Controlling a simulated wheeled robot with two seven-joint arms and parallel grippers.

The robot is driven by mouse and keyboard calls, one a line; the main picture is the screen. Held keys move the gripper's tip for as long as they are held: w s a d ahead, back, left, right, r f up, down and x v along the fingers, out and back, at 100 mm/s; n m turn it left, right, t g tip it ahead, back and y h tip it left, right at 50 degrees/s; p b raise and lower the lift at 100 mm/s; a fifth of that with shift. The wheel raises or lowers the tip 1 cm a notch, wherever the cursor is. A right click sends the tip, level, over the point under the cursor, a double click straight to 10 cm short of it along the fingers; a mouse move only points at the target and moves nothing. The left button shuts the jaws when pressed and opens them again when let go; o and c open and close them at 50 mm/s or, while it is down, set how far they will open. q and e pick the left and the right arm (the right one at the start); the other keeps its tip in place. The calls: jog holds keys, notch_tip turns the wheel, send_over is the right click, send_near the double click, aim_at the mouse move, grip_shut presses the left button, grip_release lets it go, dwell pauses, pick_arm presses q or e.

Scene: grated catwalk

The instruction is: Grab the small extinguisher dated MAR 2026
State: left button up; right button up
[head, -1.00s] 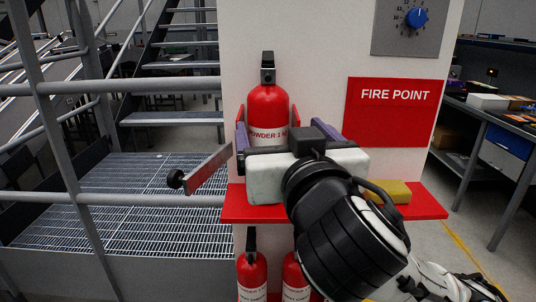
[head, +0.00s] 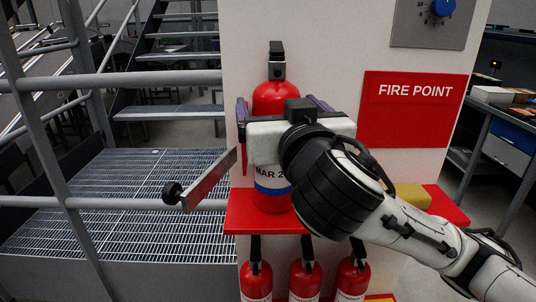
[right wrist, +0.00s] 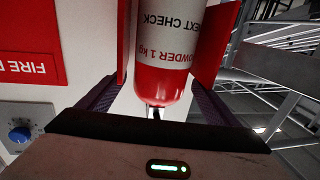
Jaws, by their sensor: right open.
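A small red extinguisher (head: 277,97) stands upright on a red shelf (head: 262,222). Its label shows "MAR 2" above a blue band; the rest of the date is hidden behind my right gripper and arm. In the right wrist view the same extinguisher (right wrist: 162,82) appears upside down, with "NEXT CHECK" and "POWDER 1 kg" on its white label. My right gripper (head: 281,106) is open, with its purple-padded fingers on either side of the body. In the right wrist view the gripper (right wrist: 155,90) shows gaps between fingers and cylinder. My left gripper is out of view.
Several extinguishers (head: 305,281) stand under the shelf. A yellow block (head: 413,197) lies on the shelf's right part. Grey railings (head: 120,80) are at left; a FIRE POINT sign (head: 414,110) is behind.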

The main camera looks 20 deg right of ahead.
jog(key=shift+s, duration=0.2)
jog(key=shift+s+r, duration=0.1)
jog(key=shift+c, duration=1.4)
jog(key=c, duration=1.8)
jog(key=shift+d+r, duration=0.1)
jog(key=shift+r, duration=0.25)
grip_shut()
